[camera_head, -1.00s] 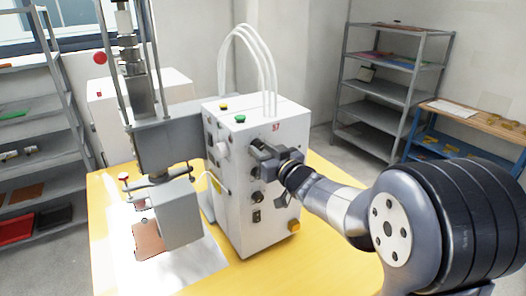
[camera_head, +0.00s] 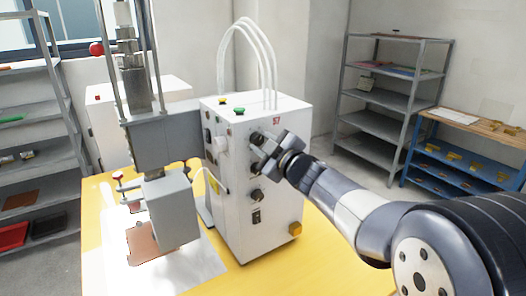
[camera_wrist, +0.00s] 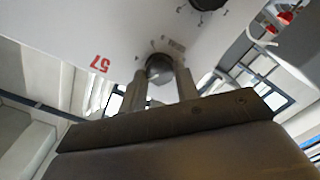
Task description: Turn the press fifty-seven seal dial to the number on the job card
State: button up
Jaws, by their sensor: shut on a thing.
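Press 57 is a white box (camera_head: 227,197) on the yellow table, with a red "57" near the top of its right-hand face. The wrist view shows the dark round dial (camera_wrist: 159,67) on the white panel, with small printed marks around it that I cannot read. My gripper (camera_wrist: 161,85) is shut on this dial, one finger on each side. In the head view my gripper (camera_head: 260,146) reaches the upper part of the panel and mostly hides the dial. I cannot make out a job card with a readable number.
The press head (camera_head: 172,210) stands to the left over a brown sheet (camera_head: 142,246). Grey shelves (camera_head: 385,98) stand behind.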

jog(key=n+b, duration=0.3)
jog(key=n, duration=0.3)
jog(key=shift+f, duration=0.1)
jog(key=n+b, duration=0.3)
jog(key=n, duration=0.2)
jog(key=shift+n, duration=0.5)
jog(key=o, duration=1)
jog(key=shift+c, duration=0.2)
jog(key=shift+s, duration=0.1)
jog(key=v, duration=1)
jog(key=shift+s+d, duration=0.25)
